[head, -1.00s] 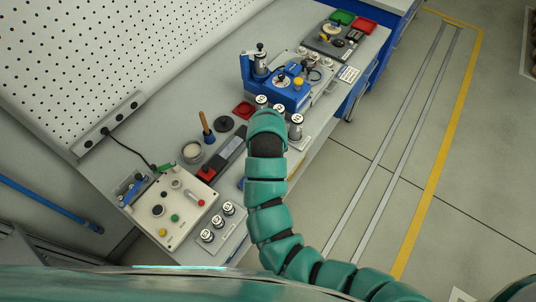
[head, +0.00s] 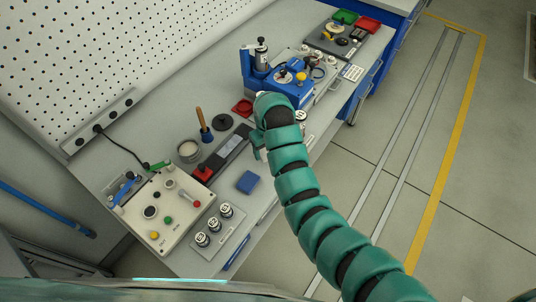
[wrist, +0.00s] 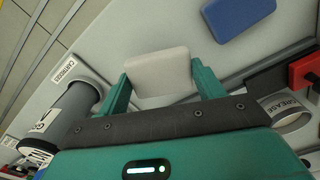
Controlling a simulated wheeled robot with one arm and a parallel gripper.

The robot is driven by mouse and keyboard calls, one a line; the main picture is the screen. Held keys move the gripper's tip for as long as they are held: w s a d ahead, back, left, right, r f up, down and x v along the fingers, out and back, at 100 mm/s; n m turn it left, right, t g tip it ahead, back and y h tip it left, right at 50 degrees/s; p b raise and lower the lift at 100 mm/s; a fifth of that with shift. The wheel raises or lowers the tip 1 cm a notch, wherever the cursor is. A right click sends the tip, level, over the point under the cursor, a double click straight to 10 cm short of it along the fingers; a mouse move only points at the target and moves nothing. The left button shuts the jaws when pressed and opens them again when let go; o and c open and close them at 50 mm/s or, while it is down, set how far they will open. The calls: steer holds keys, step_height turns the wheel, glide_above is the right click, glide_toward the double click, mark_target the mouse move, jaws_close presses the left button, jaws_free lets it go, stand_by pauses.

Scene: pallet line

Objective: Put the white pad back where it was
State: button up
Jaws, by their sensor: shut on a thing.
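The white pad (wrist: 158,75) is a small rounded block between the two green fingers of my gripper (wrist: 158,88) in the wrist view. The fingers are shut on its sides. I cannot tell whether its underside touches the bench. A blue pad (wrist: 238,18) lies flat on the bench, apart from the gripper; it also shows in the head view (head: 249,182). In the head view my arm covers the white pad, and only a bit of my gripper (head: 258,145) shows beside the dark strip.
A grey cylinder (wrist: 70,115) stands close to one finger, near a cartridges label. A grease can (wrist: 290,118) and a red block (wrist: 306,70) are on the other side. A control box (head: 165,210) and a tray of cartridges (head: 222,232) stand nearer; a blue fixture (head: 283,88) stands beyond.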

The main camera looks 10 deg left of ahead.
steer(key=shift+w+a+f, duration=0.1)
steer(key=shift+w+f, duration=0.15)
steer(key=shift+f, duration=0.1)
steer(key=shift+f+p, duration=0.65)
steer(key=shift+p, duration=0.2)
steer(key=shift+f+p, duration=0.3)
steer(key=shift+f, duration=0.6)
steer(key=shift+f, duration=0.15)
steer(key=o, duration=0.9)
steer(key=shift+o, duration=0.2)
